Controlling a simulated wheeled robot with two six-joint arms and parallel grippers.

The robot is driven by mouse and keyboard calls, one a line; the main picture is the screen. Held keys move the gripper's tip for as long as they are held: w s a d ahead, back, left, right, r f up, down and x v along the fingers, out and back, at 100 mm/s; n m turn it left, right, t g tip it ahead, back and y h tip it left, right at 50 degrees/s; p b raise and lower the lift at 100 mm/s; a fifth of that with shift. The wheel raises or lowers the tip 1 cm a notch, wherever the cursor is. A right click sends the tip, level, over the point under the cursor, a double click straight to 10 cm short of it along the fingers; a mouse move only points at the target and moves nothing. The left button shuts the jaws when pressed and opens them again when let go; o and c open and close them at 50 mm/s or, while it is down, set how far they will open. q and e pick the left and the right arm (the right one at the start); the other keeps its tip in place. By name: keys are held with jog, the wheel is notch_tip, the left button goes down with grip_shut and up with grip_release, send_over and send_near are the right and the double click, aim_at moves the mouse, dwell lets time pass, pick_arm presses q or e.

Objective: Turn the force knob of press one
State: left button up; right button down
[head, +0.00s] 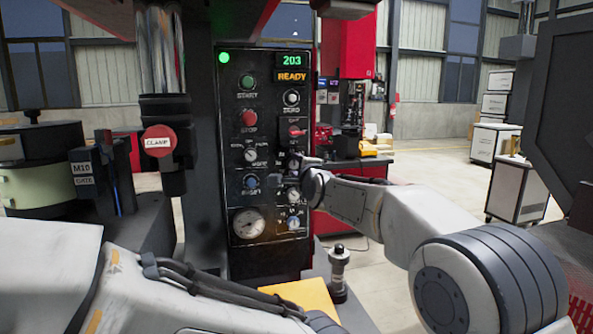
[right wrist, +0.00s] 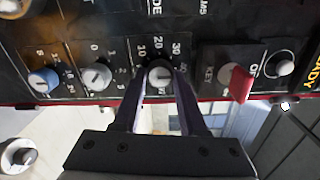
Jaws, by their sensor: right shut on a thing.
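The dark control panel of the press (head: 265,60) stands upright in the middle of the head view, its display reading 203 and READY. My right gripper (head: 298,163) reaches its right column from the right. In the right wrist view, the two fingers of the right gripper (right wrist: 160,84) are shut on a black knob (right wrist: 160,73) with a scale marked 10, 20 and 30 around it. The knob's name is not readable. In the head view the gripper largely hides this knob. My left arm crosses the bottom of the head view; its gripper is not in view.
Beside the held knob are a grey knob (right wrist: 97,77), a blue knob (right wrist: 43,80) and a red key switch (right wrist: 240,82). A red CLAMP button (head: 159,141) hangs to the panel's left. A gauge (head: 249,224) sits low on the panel. A metal post (head: 338,270) stands in front.

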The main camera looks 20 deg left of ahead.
jog(key=shift+c, duration=2.2)
grip_release()
jog(key=shift+s+d+f+b, duration=0.1)
jog(key=shift+s+d+b, duration=0.2)
jog(key=shift+s+b, duration=0.15)
jog(key=b+v, duration=0.3)
jog(key=v, duration=0.6)
jog(key=shift+s+d, duration=0.1)
jog(key=shift+d, duration=0.1)
